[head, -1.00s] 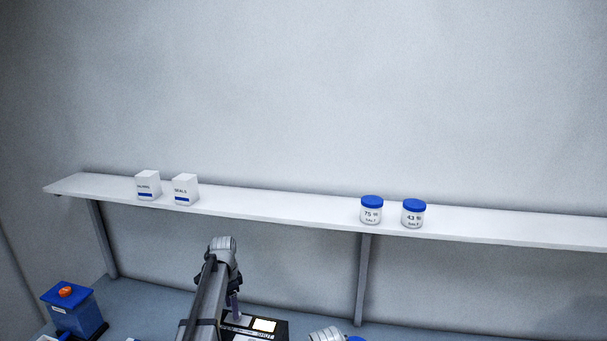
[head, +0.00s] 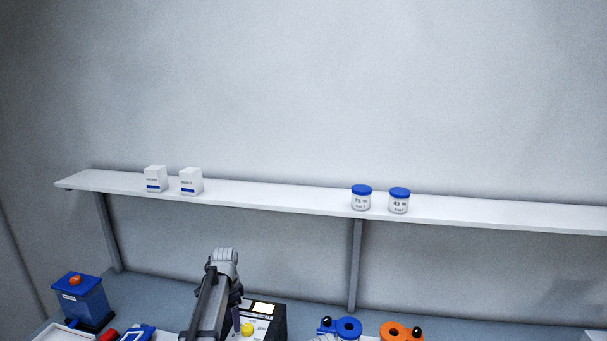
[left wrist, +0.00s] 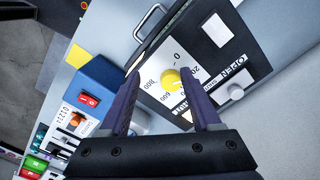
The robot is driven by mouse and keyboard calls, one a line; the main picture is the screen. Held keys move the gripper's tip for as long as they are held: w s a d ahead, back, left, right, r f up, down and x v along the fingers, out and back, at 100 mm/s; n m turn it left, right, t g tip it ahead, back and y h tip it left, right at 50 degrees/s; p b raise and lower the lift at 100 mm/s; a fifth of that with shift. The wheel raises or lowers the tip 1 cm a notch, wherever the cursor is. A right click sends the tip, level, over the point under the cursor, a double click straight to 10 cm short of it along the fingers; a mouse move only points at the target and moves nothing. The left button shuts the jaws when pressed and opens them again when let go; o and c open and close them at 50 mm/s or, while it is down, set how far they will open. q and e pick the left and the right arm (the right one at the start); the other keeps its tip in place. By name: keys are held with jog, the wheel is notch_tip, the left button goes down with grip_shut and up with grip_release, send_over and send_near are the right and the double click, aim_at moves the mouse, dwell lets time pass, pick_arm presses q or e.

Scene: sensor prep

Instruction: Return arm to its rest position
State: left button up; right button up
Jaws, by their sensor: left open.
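The device (head: 265,318) has a pale front panel with a yellow knob (head: 247,328). In the left wrist view the yellow knob (left wrist: 170,78) shows between and beyond the fingertips, on a dial with printed numbers. I cannot tell how far the fingers are from it. My right gripper is not in view.
A white shelf (head: 270,196) runs along the wall with two white boxes (head: 173,181) and two blue-lidded jars (head: 380,200). A blue box with an orange top knob (head: 82,300) stands at left.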

pick_arm(q)
jog(key=s+d+f+n+b, duration=0.2)
jog(key=s+d+f+b, duration=0.3)
jog(key=s, duration=0.4)
jog(key=s+d+f+n+b, duration=0.2)
jog(key=s+d+f+b, duration=0.3)
jog(key=s, duration=0.5)
jog(key=s+d+f+n+y+b, duration=0.1)
jog(key=s+d+f+n+b, duration=0.2)
jog(key=s, duration=0.7)
notch_tip(320, 180, down, 3)
jog(key=d+b, duration=0.2)
jog(key=shift+s+d+f+b, duration=0.15)
jog(key=shift+s+d+b, duration=0.05)
jog(key=shift+d+b, duration=0.2)
